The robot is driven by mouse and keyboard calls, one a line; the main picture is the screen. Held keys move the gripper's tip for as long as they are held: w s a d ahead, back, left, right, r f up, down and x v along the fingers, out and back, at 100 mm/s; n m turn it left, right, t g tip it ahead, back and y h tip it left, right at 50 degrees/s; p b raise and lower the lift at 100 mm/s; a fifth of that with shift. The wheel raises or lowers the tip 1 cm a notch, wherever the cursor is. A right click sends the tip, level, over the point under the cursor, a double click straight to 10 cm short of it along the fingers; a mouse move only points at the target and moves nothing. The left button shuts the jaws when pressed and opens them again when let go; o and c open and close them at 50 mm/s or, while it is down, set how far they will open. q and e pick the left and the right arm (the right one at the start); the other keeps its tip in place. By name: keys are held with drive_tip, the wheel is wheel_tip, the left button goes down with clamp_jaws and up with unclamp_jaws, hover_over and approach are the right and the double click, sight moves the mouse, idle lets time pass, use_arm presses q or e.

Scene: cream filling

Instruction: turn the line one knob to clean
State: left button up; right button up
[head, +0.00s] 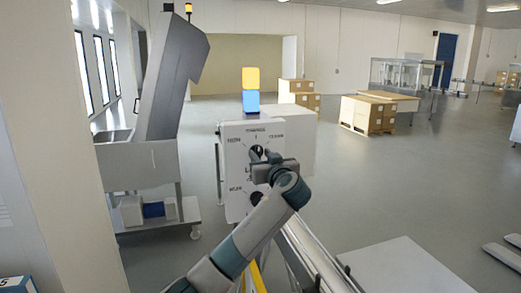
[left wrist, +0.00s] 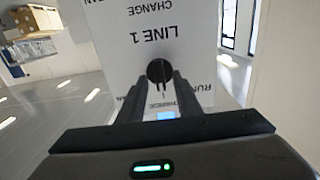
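The line one knob (left wrist: 159,71) is a round black knob on a white panel (head: 238,178), above the "LINE 1" label, which appears upside down in the left wrist view. "CHANGE", part of "RUN" and part of "CLEAN" are printed around it. Its pointer direction cannot be made out. My left gripper (left wrist: 160,84) is in front of the knob with its fingertips apart, one at each side of it; contact cannot be told. In the head view my left gripper (head: 262,158) covers part of the upper knob. My right gripper is not in view.
A second black knob (head: 257,197) sits lower on the panel. A yellow and blue lamp (head: 251,90) stands on the panel's box. A grey metal machine (head: 170,95) is at left. Stacked cartons (head: 366,115) stand behind at right. The grey floor between is open.

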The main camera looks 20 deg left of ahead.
use_arm(q)
drive_tip(key=shift+w+a, duration=0.2)
drive_tip(key=shift+w, duration=0.05)
clamp_jaws()
